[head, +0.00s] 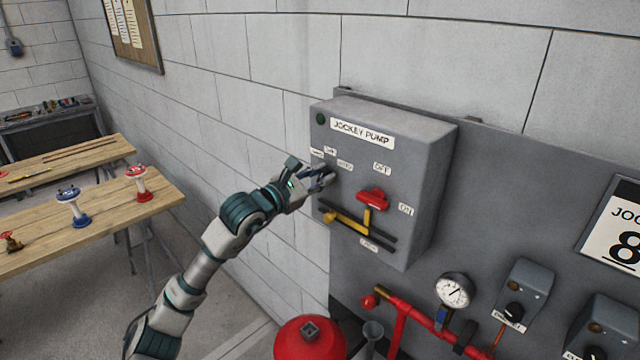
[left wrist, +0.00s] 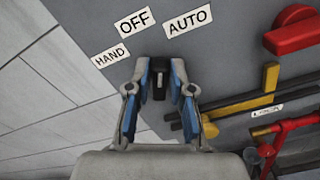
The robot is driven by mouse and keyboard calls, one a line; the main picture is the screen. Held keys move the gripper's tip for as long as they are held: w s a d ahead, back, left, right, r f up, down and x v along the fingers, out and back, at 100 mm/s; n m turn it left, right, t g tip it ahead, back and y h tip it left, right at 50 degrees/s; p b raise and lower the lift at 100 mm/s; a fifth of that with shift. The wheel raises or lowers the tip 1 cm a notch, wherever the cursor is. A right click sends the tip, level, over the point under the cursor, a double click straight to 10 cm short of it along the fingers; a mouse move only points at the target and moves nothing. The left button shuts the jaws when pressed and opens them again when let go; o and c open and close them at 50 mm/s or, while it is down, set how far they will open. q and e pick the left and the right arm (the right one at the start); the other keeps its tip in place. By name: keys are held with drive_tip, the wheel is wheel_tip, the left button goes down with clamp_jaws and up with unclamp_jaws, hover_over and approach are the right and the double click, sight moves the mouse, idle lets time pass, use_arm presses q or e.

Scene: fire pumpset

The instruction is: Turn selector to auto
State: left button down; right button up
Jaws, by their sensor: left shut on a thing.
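The grey jockey pump box (head: 425,150) is on the wall panel. My left gripper (head: 322,174) reaches its left side of the front, just under the small mode labels. In the left wrist view, the black selector knob (left wrist: 158,80) sits between the two fingers of my left gripper (left wrist: 158,90), which is shut on it. The HAND (left wrist: 110,56), OFF (left wrist: 134,21) and AUTO (left wrist: 188,21) labels stand above the knob. The knob's white mark points roughly up, toward OFF; its exact angle is hard to tell. In the head view the fingers mostly hide the knob. My right gripper is not in view.
A red handle (head: 373,197) with OFF and ON labels is right of my gripper. A yellow lever (head: 350,221) and dark bars are below. A gauge (head: 453,290) and red pipes are lower right. Wooden benches (head: 90,215) stand at left.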

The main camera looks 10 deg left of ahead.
use_arm(q)
drive_tip(key=shift+d+m+b, duration=0.1)
drive_tip(key=shift+m+b, duration=0.85)
drive_tip(key=shift+m, duration=0.85)
drive_tip(key=c, duration=1.1)
unclamp_jaws()
drive_tip(key=shift+f, duration=0.1)
drive_tip(key=shift+c, duration=0.2)
drive_tip(key=v, duration=1.2)
drive_tip(key=shift+w+f, duration=0.1)
